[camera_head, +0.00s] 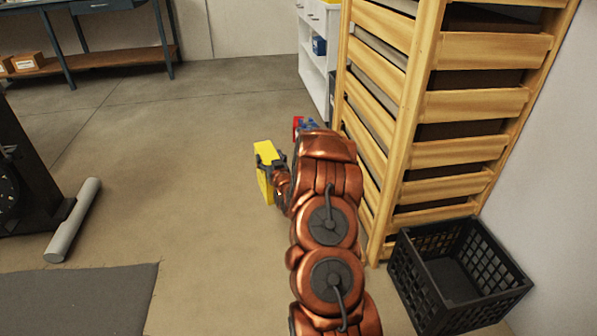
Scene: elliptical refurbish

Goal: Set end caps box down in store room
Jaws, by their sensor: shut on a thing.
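A yellow box (266,151), which I take to be the end caps box, is at the far end of my copper-coloured arm, left of the middle of the head view. My gripper (272,165) is shut on it, with dark fingers against its top and right side. The box appears upright, with bare floor around it in the picture. I cannot tell how high it is above the floor. My arm hides the area to its right. No writing on the box can be made out.
A wooden slatted crate (408,120) stands close to the right of my arm. An empty black plastic crate (455,275) is in front of it. White shelves (317,65) stand behind. A workbench (90,65) is at back left, and a grey cylinder (72,222) lies left. The middle floor is clear.

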